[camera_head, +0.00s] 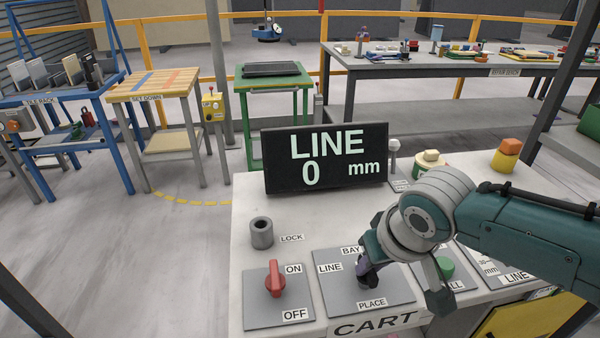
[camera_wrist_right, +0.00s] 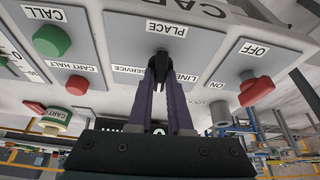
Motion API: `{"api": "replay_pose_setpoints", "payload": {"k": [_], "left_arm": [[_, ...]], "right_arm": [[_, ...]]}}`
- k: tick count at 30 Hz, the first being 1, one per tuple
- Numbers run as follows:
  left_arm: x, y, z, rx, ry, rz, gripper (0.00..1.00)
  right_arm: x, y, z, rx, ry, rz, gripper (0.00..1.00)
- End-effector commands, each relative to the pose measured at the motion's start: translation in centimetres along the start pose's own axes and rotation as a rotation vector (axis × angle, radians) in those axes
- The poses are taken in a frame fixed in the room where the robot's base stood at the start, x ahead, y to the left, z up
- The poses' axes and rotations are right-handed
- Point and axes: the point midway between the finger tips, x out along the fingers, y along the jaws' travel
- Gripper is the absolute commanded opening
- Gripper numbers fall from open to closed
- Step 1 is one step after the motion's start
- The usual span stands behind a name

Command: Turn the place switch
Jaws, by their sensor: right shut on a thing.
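The place switch is a dark knob (camera_wrist_right: 160,62) on a grey plate (camera_head: 335,295) on the console top, labelled BAY, LINE and PLACE, with SERVICE also readable in the wrist view. My right gripper (camera_head: 368,278) reaches down over this plate from the right. Its two purple fingers (camera_wrist_right: 162,82) are closed on the knob in the wrist view. The gripper hides most of the knob in the head view, and I cannot tell for sure which label it points to. The display (camera_head: 326,158) reads LINE 0 mm. My left gripper is not in view.
A red switch (camera_head: 274,280) marked ON and OFF stands left of the plate, with a grey LOCK cylinder (camera_head: 261,233) behind it. A green CALL button (camera_head: 444,268) is close on the right. A red button (camera_wrist_right: 77,85) marked CART HALT is also near.

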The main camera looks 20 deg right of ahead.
Motion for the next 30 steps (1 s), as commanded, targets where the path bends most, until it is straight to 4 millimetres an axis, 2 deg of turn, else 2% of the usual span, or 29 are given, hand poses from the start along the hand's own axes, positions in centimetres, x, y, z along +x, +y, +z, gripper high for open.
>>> {"api": "replay_pose_setpoints", "payload": {"k": [3, 10, 21, 30], "left_arm": [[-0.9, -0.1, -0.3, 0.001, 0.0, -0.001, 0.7], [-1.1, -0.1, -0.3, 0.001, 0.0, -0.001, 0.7], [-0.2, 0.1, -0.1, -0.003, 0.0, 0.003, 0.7], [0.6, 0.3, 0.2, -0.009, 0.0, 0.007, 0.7]], "right_arm": [[-0.2, -0.3, -0.1, 0.104, -0.002, 0.037, 0.0], [0.0, -0.5, -0.1, 0.305, -0.002, 0.121, 0.0], [0.2, -0.6, -0.2, 0.602, 0.0, 0.246, 0.0], [0.2, -0.6, -0.2, 0.756, 0.0, 0.31, 0.0]]}}
